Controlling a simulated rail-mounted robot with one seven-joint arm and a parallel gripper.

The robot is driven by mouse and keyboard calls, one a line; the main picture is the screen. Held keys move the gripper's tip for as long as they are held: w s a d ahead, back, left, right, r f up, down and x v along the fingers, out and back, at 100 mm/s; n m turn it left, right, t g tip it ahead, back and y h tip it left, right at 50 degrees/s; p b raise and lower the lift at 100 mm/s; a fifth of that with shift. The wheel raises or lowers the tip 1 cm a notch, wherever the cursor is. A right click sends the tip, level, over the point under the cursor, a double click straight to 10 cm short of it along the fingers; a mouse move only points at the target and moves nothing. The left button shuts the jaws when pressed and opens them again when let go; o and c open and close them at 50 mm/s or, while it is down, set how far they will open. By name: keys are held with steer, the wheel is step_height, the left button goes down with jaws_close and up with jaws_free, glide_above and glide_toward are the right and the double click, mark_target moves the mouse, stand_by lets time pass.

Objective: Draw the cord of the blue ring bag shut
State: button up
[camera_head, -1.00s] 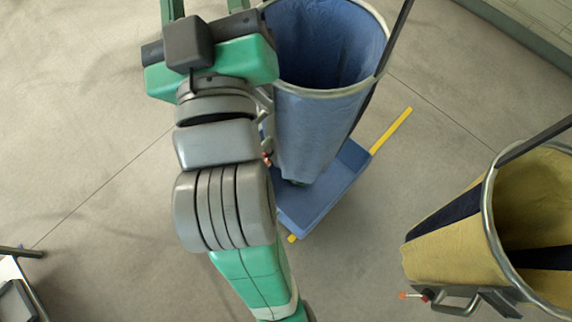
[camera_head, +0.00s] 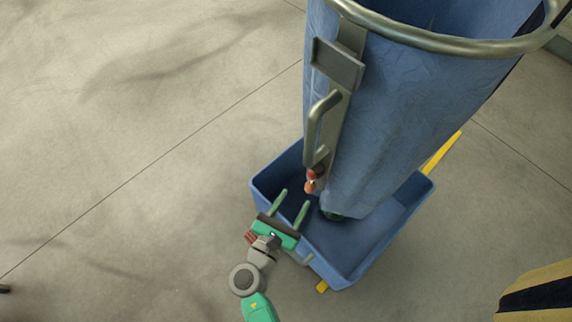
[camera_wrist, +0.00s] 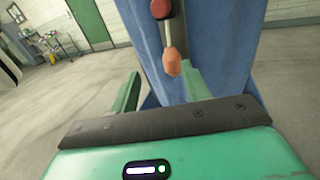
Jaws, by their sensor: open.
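The blue ring bag (camera_head: 405,115) hangs open from a metal ring (camera_head: 450,45); its lower end is over a blue tray. On its left side are a metal bracket with a handle (camera_head: 318,125) and, below it, the cord end with a red piece and an orange toggle (camera_head: 311,186). The toggle (camera_wrist: 172,62) also shows in the wrist view, hanging ahead of my gripper. My gripper (camera_head: 291,201) is open and empty, its green fingers pointing up toward the toggle from below. In the wrist view the toggle appears between the two fingers (camera_wrist: 163,88), but not touching them.
The blue tray (camera_head: 420,190) stands under the bag, its wall close to my gripper. A yellow bar (camera_head: 441,153) sticks out behind it. A yellow and black bag (camera_head: 540,295) is at the lower right.

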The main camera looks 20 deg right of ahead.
mark_target(308, 190)
steer(key=w+d, duration=0.1)
steer(key=d, duration=0.1)
steer(key=w+d+b, duration=0.1)
steer(key=d, duration=0.1)
steer(key=w+d+b, duration=0.1)
steer(key=w+d, duration=0.1)
steer(key=shift+d+f, duration=0.2)
